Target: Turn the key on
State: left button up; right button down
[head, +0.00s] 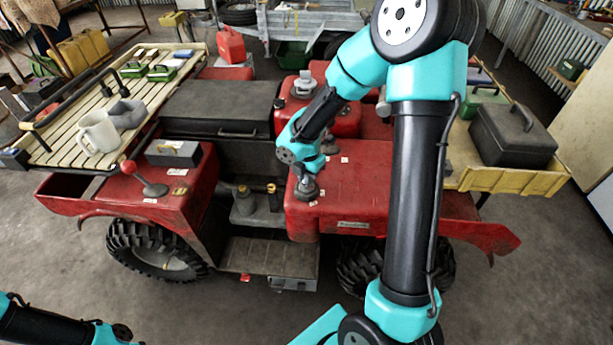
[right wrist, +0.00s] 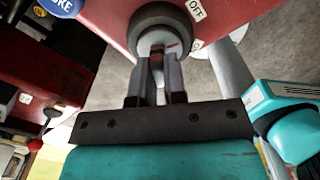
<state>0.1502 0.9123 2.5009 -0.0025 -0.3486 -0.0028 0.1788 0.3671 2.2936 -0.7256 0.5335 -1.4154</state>
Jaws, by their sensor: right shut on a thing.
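The ignition key (right wrist: 157,48) shows in the right wrist view as a small pale piece between my fingertips. It sits in a round dark switch collar (right wrist: 150,20) on a red panel. My right gripper (right wrist: 157,62) is shut on the key, its two fingers close on either side. In the head view my right gripper (head: 308,186) is low against the red quad (head: 350,212), and it hides the key there. A white OFF label (right wrist: 196,10) is right of the collar. The exact turn angle of the key is unclear. My left gripper is out of view.
A blue knob (right wrist: 62,4) is left of the switch. A red-knobbed lever (head: 145,180) and grey box (head: 174,153) stand on the left fender. A dark case (head: 512,138) is on the right rack. Floor in front is clear.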

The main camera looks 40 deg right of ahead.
jog(key=m, duration=0.3)
jog(key=shift+m, duration=0.4)
jog(key=shift+m, duration=0.3)
jog(key=m, duration=0.4)
jog(key=c, duration=1.2)
grip_release()
